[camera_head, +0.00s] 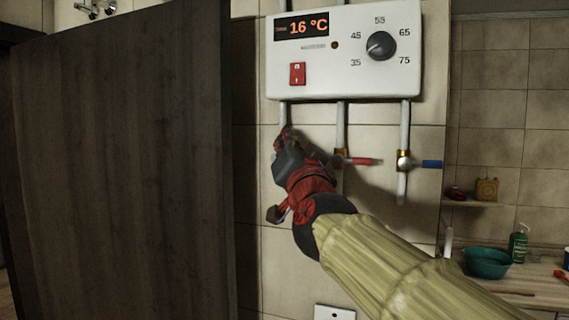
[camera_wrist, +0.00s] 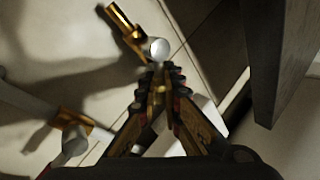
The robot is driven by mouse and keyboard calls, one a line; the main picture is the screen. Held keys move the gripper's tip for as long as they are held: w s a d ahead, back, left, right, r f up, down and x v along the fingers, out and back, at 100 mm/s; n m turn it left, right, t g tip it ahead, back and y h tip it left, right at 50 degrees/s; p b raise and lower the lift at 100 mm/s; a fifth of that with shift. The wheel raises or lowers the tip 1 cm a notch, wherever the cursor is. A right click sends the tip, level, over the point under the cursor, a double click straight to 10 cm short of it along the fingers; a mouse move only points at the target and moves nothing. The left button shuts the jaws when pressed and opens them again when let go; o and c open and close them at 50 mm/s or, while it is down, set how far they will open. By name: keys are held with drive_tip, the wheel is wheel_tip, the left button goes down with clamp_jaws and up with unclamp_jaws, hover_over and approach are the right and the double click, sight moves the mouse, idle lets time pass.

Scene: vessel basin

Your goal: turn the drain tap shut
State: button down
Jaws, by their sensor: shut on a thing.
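My gripper (camera_head: 283,136) is raised to the wall below the left end of the white heater box, at the left pipe (camera_head: 284,113). In the wrist view its fingers (camera_wrist: 161,78) are closed together on a small brass part, which I take to be the drain tap (camera_wrist: 160,91). A round silver end (camera_wrist: 159,49) and a brass stub (camera_wrist: 122,22) show just beyond the fingertips. In the head view my gripper hides the drain tap, and how far it is turned cannot be told.
The heater box (camera_head: 345,80) reads 16 °C. Close right of my gripper are a red-levered tap (camera_head: 362,161) and a blue-levered tap (camera_head: 431,164), both levers pointing right. A dark wooden panel (camera_head: 120,160) stands left. A counter with a green bowl (camera_head: 487,263) is lower right.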

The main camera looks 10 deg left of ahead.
drive_tip(key=f+m+t+h+b, duration=0.1)
drive_tip(key=m+h+b, duration=0.2)
drive_tip(key=m, duration=0.2)
drive_tip(key=d+f+m+t+h+b, duration=0.1)
drive_tip(key=m+t+h+b, duration=0.1)
drive_tip(key=m+h+b, duration=0.2)
drive_tip(key=f+m+t+h+b, duration=0.1)
drive_tip(key=f+m+h+b, duration=0.1)
drive_tip(key=m, duration=0.6)
drive_tip(key=shift+d+t+h+b, duration=0.3)
drive_tip(key=shift+h+b, duration=0.5)
drive_tip(key=shift+b, duration=0.05)
drive_tip(key=shift+f+m, duration=0.1)
drive_tip(key=shift+m, duration=0.3)
drive_tip(key=c, duration=2)
unclamp_jaws()
drive_tip(key=shift+c, duration=0.2)
drive_tip(key=shift+o, duration=0.3)
drive_tip(key=shift+s+d+r, duration=0.1)
drive_tip(key=shift+r, duration=0.15)
drive_tip(key=v, duration=1.2)
